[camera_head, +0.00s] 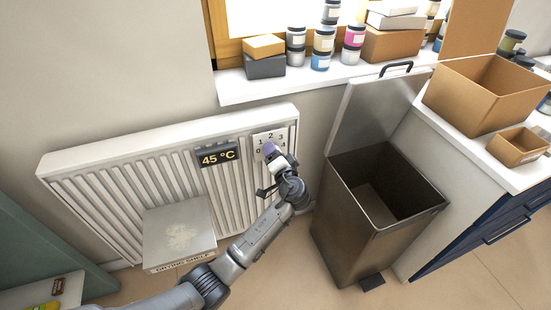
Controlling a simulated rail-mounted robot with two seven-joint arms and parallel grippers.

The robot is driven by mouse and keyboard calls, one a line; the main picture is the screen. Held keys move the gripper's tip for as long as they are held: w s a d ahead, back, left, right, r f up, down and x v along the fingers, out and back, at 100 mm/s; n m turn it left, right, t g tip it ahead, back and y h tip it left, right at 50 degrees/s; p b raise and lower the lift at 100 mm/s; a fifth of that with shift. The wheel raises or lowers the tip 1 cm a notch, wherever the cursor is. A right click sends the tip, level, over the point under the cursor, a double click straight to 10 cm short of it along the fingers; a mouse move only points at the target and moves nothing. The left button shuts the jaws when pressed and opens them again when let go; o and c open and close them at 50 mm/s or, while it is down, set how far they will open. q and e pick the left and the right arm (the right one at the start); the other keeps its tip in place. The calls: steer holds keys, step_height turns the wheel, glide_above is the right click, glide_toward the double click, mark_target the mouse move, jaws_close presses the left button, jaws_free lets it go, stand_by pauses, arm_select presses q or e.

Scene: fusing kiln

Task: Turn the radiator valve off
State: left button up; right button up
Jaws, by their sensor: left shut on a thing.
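The radiator (125,205) stands against the wall on the left. A white number plate (262,138) with 1, 2 and 3 along its top and 0 at its left is at the radiator's upper right. The knob's pointer setting cannot be read clearly. My right gripper is out of view.
A display (217,155) reading 45 °C is left of the plate. A drying shelf (178,228) juts from the radiator. An open metal bin (345,225) stands close right of my gripper. The windowsill (235,91) above holds jars and boxes.

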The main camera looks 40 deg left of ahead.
arm_select(q)
steer(key=n+b, duration=0.5)
steer(key=shift+s+n, duration=0.15)
steer(key=shift+n, duration=0.25)
steer(key=n+b, duration=0.1)
steer(key=n, duration=0.1)
steer(key=shift+n+b, duration=0.3)
steer(key=shift+n, duration=0.1)
steer(key=n, duration=0.3)
steer(key=shift+a, duration=0.1)
steer(key=shift+n, duration=0.9)
steer(key=shift+s, duration=0.1)
steer(key=o, duration=0.6)
steer(key=shift+f+b, duration=0.1)
steer(key=shift+b, duration=0.2)
steer(key=shift+c, duration=0.2)
steer(key=o, duration=0.3)
steer(key=shift+f, duration=0.15)
